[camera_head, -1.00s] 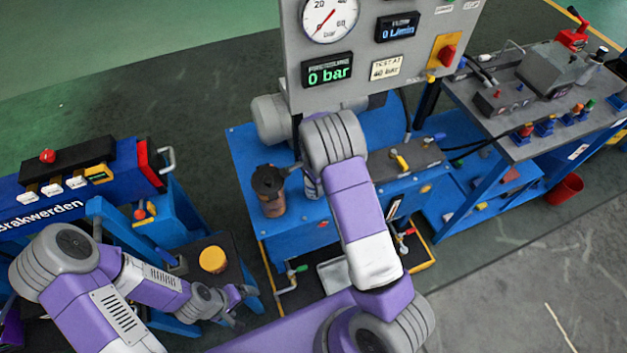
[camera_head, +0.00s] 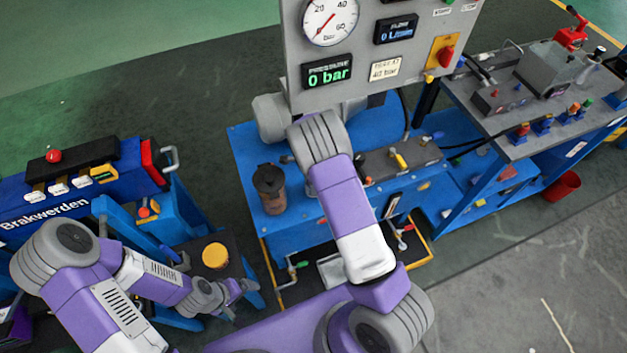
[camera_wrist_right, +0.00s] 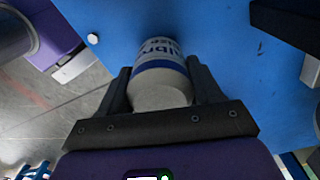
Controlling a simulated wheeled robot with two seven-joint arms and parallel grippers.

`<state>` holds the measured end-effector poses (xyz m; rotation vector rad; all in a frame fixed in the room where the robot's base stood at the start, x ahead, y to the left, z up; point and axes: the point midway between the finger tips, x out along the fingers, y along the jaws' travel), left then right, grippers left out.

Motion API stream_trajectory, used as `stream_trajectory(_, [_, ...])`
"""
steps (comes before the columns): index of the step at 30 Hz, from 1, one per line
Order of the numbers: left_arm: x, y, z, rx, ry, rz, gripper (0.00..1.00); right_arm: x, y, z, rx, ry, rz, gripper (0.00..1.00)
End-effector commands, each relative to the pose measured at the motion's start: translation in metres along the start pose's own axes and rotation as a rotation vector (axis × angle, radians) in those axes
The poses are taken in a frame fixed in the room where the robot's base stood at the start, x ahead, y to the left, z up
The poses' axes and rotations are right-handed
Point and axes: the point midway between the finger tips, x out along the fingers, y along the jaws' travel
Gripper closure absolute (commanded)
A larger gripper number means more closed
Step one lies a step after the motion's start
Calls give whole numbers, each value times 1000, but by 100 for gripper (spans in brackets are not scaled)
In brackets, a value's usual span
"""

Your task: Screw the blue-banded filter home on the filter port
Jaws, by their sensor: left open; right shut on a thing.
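The blue-banded filter (camera_wrist_right: 160,62), a white canister with lettering and a blue band, shows in the right wrist view. My right gripper (camera_wrist_right: 160,85) is shut on it, one finger on each side. The blue surface of the unit fills the view behind it; I cannot tell whether the filter touches anything. In the head view my right arm hides the filter and this gripper. The filter port is not distinguishable in either view. My left gripper (camera_head: 242,290) is open and empty at the lower left, beside the dark stand with a yellow round cap.
The blue power unit (camera_head: 292,232) carries a brown dark-topped canister (camera_head: 268,188) left of my right arm and a valve block (camera_head: 400,162) to its right. A grey gauge panel (camera_head: 365,75) stands above. The yellow cap (camera_head: 215,255) sits near my left gripper.

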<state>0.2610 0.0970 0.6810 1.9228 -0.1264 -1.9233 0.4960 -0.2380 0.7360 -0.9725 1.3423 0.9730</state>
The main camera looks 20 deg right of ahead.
Motion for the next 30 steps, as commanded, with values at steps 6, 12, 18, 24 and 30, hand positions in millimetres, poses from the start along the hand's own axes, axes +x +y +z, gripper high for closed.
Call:
stream_trajectory(6, [-19,7,1,0,0,0,11,-4,0,0,303,2,0,70])
stream_trajectory(12, [-22,8,1,0,0,0,11,-1,-1,0,423,0,-2,70])
stream_trajectory(18, [-21,8,1,0,0,0,11,-1,-1,0,423,0,-2,70])
stream_trajectory(24, [-34,13,2,0,0,0,11,-3,-1,0,628,2,-1,70])
stream_trajectory(30, [-41,16,2,0,0,0,11,-2,-1,0,851,0,-2,70])
